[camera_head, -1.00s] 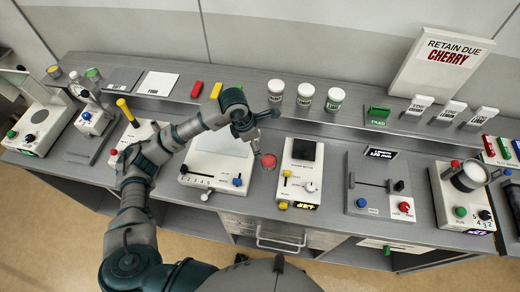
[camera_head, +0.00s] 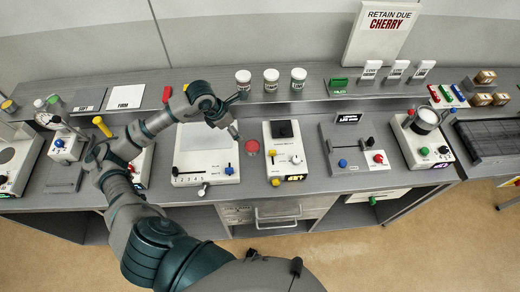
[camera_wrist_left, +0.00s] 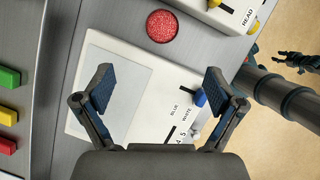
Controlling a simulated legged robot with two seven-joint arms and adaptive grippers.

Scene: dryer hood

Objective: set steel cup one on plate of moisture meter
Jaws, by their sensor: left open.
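A round container of red grains (camera_head: 252,147) stands on the bench between two pale devices. It may be steel cup one; no label on it is readable. It also shows at the top of the wrist view (camera_wrist_left: 162,26). A white device (camera_head: 285,152) with a dark square plate (camera_head: 282,130) and a lit display is right of it; it looks like the moisture meter. My left gripper (camera_head: 235,136) is open and empty, above and just left of the red container. In the wrist view its fingers (camera_wrist_left: 160,90) span a pale panel device. My right gripper (camera_wrist_left: 300,62) seems to show there, unclear.
A panel device with sliders (camera_head: 205,160) lies under my left gripper. A device with a round metal cup (camera_head: 425,120) stands right. White jars (camera_head: 271,79) line the rear shelf. A grey slider device (camera_head: 355,150) stands right of the white one.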

